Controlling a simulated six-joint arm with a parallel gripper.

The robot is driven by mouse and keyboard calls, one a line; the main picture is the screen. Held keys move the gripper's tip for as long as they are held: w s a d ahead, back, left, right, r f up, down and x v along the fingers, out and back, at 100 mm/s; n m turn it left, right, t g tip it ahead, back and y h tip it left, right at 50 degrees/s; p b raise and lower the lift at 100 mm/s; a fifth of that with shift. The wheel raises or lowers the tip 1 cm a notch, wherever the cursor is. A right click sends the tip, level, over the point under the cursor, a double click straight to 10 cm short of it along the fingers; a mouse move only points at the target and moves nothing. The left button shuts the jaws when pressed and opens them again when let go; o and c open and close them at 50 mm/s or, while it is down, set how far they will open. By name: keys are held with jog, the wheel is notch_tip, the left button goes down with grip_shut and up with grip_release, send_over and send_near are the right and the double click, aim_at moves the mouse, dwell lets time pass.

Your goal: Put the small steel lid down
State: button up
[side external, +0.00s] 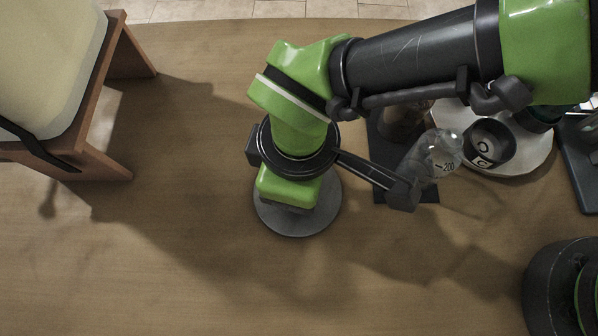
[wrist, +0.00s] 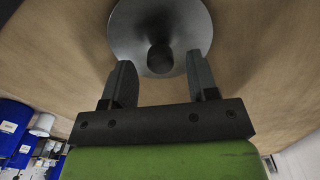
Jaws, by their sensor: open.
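The small steel lid (side external: 318,223) is a round grey disc on the wooden surface, below my gripper in the side view. In the wrist view the lid (wrist: 128,32) shows its grey face and a dark round knob (wrist: 160,58) at its middle. My gripper (wrist: 157,64) is open, with one finger on each side of the knob and a visible gap to it on both sides. The lid appears to lie flat. In the side view my wrist covers the fingers, the knob and the far part of the lid.
A clear vessel marked 200 (side external: 441,158), a dark cup (side external: 490,141) and a white round tray (side external: 535,158) are to the right, near a dark mat (side external: 412,190). A cushioned wooden chair (side external: 118,88) is at the upper left. The surface left of and below the lid is clear.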

notch_tip(320, 180, up, 10)
jog(key=shift+f, duration=0.2)
jog(key=w+d+r+m+y, duration=0.2)
jog(key=w+d+r+m, duration=0.4)
jog(key=d+r, duration=0.45)
jog(key=d+r+m+t, duration=0.1)
jog(key=d+r+m, duration=0.2)
jog(key=d, duration=0.3)
jog(key=s+d+r+m+t, duration=0.1)
jog(key=d+r+m+t, duration=0.1)
jog(key=d, duration=0.5)
jog(key=s+d+r+m+t+y, duration=0.1)
jog(key=d+r+m+t, duration=0.1)
jog(key=d, duration=0.4)
jog(key=shift+s+d+r+m, duration=0.25)
jog(key=shift+d+r+m, duration=0.05)
jog(key=shift+r+m, duration=0.5)
jog(key=shift+o, duration=0.4)
jog(key=s+d+f+m+t+h, duration=0.1)
jog(key=s+d+m+t, duration=0.1)
jog(key=s+d+m, duration=0.2)
jog(key=shift+s+d+f+m, duration=0.35)
jog(key=shift+s+d, duration=0.2)
jog(key=shift+s, duration=0.3)
